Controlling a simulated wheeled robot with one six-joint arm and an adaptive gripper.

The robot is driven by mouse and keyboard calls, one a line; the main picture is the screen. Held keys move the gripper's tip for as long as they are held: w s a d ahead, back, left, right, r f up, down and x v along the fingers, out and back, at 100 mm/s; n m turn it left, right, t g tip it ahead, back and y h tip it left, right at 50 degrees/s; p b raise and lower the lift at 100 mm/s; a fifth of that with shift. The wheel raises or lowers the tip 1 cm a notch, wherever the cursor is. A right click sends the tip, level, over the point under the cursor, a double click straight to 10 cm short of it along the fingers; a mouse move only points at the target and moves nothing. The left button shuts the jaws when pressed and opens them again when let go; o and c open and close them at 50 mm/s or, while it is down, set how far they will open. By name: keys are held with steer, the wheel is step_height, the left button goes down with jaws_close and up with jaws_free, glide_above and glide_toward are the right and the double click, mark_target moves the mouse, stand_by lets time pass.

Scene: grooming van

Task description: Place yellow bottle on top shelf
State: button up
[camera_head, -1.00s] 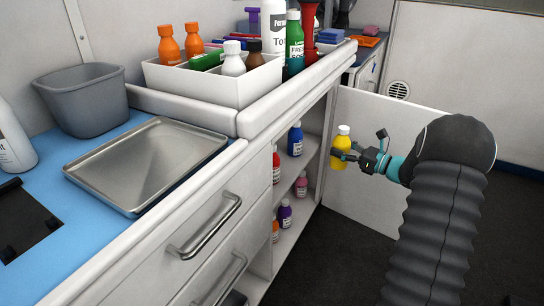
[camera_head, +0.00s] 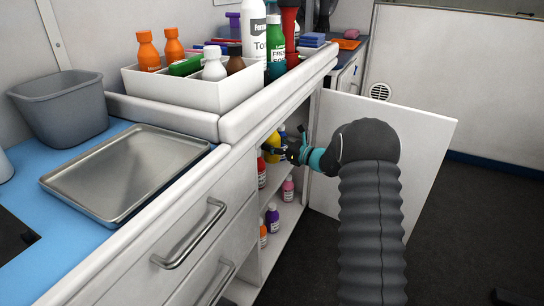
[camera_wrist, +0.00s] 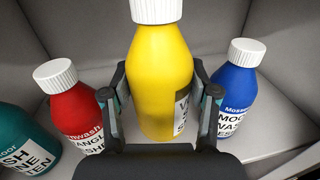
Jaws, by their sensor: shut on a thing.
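The yellow bottle (camera_wrist: 160,75) with a white cap stands upright between the two fingers of my gripper (camera_wrist: 162,100), which is shut on it. In the head view, the yellow bottle (camera_head: 273,147) is inside the open cabinet at the level of the top shelf, partly hidden by my gripper (camera_head: 287,150). The top shelf (camera_wrist: 150,148) shows below and around the bottle in the wrist view. I cannot tell whether the bottle's base touches it.
On the top shelf, a red bottle (camera_wrist: 78,115) stands left of the yellow one and a blue bottle (camera_wrist: 235,95) right. A teal bottle (camera_wrist: 22,135) is farther left. Purple (camera_head: 272,219) and pink (camera_head: 288,189) bottles stand lower. The cabinet door (camera_head: 415,135) is open.

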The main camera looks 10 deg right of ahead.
mark_target(279, 157)
steer(key=shift+w+a+f, duration=0.15)
steer(key=shift+f, duration=2.25)
steer(key=shift+f+b, duration=0.1)
steer(key=shift+b, duration=0.2)
steer(key=o, duration=1.4)
steer(key=shift+r, duration=0.2)
steer(key=v, duration=1.2)
